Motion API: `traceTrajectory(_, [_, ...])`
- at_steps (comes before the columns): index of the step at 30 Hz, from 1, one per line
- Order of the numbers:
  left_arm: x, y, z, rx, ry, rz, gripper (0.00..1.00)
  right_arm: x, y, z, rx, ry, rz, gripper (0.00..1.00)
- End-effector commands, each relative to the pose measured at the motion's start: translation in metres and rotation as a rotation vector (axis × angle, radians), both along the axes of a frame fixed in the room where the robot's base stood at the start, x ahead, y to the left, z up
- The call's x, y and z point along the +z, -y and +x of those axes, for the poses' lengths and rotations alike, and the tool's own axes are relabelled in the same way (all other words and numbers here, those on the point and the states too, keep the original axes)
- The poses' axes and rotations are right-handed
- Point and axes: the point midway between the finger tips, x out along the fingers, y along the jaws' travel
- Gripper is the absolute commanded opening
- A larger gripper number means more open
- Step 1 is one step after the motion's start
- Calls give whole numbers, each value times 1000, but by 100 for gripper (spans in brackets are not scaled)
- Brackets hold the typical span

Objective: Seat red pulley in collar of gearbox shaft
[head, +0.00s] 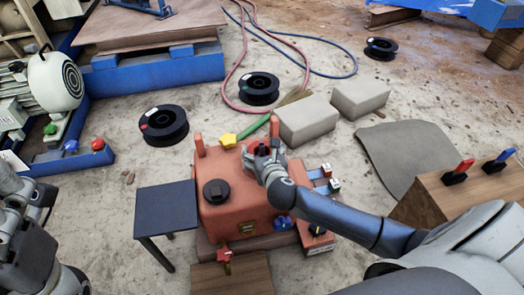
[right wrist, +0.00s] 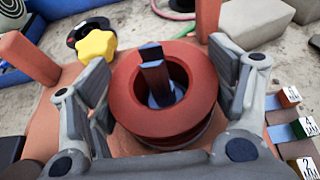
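The red pulley (right wrist: 130,97) is a grooved ring that lies around the dark blue shaft (right wrist: 157,80) in the right wrist view. The shaft end stands up through its hole. The collar is mostly hidden under the pulley, so I cannot tell how deep it sits. The orange gearbox (head: 238,213) is below my right arm. My right gripper (right wrist: 163,70) has a finger on each side of the pulley, very close to its rim; whether they press on it is unclear. My left arm's grey end (head: 25,235) is at the left edge, its fingers unclear.
A yellow knob (right wrist: 97,45) and orange posts (right wrist: 28,58) rise beside the pulley. Labelled blocks (right wrist: 305,128) stick out at right. A dark side table (head: 165,208) stands left of the gearbox. Grey blocks (head: 308,121) and black spools (head: 164,125) lie on the floor behind.

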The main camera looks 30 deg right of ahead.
Motion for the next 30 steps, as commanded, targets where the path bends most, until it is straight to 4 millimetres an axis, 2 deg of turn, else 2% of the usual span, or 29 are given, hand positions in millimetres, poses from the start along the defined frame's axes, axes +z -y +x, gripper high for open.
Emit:
traceTrajectory(1, [0, 0, 0, 0, 0, 0, 89, 0, 0, 0, 0, 0, 0, 88])
traceTrajectory(3, [0, 0, 0, 0, 0, 0, 89, 0, 0, 0, 0, 0, 0, 97])
traceTrajectory(4, [0, 0, 0, 0, 0, 0, 89, 0, 0, 0, 0, 0, 0, 98])
traceTrajectory(16, [-1, 0, 0, -1, 0, 0, 89, 3, 0, 0, 0, 1, 1, 98])
traceTrajectory(19, [6, 0, -1, -1, 2, -2, 89, 8, -2, -10, 1, -2, -1, 98])
traceTrajectory(21, [-1, -1, 0, -1, -35, -3, 89, 13, -5, -20, 1, -3, 0, 98])
traceTrajectory(30, [-13, -4, -5, -6, -127, -10, 89, 38, -20, -75, 1, -3, 0, 98])
